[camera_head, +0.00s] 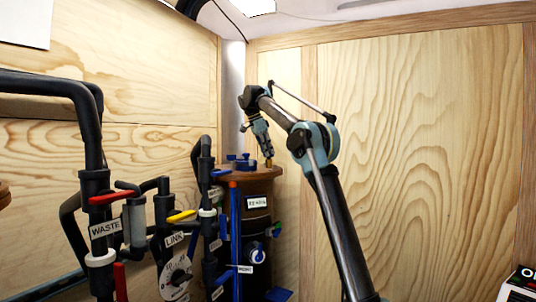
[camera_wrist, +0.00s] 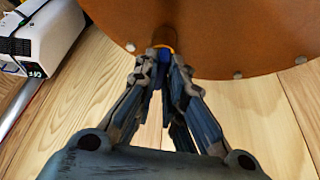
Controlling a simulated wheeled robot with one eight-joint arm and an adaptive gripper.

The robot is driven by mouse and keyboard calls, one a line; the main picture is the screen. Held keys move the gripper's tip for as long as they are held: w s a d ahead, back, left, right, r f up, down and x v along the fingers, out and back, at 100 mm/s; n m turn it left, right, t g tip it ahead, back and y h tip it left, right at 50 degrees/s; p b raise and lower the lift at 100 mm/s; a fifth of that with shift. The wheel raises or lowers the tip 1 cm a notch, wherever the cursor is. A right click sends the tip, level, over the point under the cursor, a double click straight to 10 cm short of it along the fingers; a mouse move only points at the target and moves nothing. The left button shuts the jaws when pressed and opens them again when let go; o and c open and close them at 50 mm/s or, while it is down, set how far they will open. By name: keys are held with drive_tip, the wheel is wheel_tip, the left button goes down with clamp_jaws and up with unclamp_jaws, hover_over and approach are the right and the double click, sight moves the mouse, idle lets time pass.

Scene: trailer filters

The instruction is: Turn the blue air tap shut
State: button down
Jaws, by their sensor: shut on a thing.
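A brown round filter tank (camera_head: 257,222) with a wide lid (camera_head: 255,174) stands against the corner in the head view. A small brass fitting (camera_head: 268,162) rises near the right side of the lid. My gripper (camera_head: 266,151) points down at this fitting. In the wrist view my gripper (camera_wrist: 165,58) is shut on a small blue piece (camera_wrist: 164,60), which I take for the blue air tap, at a brass-coloured ring beside the brown lid (camera_wrist: 215,35). The fingers hide most of the tap, so its angle cannot be told.
A blue knob piece (camera_head: 242,161) sits on the lid left of my gripper. Dark pipes with a red handle (camera_head: 114,197), a yellow handle (camera_head: 181,216) and labels stand to the left. A white box (camera_wrist: 38,38) is at upper left in the wrist view. Wooden walls close the corner.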

drive_tip(key=shift+w, duration=0.1)
idle(0.3)
drive_tip(key=c, duration=1.7)
unclamp_jaws()
drive_tip(key=shift+a, duration=0.1)
drive_tip(key=shift+r, duration=0.1)
drive_tip(key=shift+a+r, duration=0.25)
drive_tip(key=shift+r, duration=0.3)
drive_tip(key=shift+s+a+r, duration=0.35)
drive_tip(key=shift+a+r, duration=0.15)
drive_tip(key=shift+r, duration=0.25)
drive_tip(key=s+a, duration=0.1)
drive_tip(key=a, duration=0.2)
drive_tip(key=s+a, duration=0.2)
drive_tip(key=a, duration=0.1)
drive_tip(key=s+a, duration=0.2)
drive_tip(key=a, duration=0.2)
drive_tip(key=shift+s, duration=0.15)
drive_tip(key=shift+s, duration=0.1)
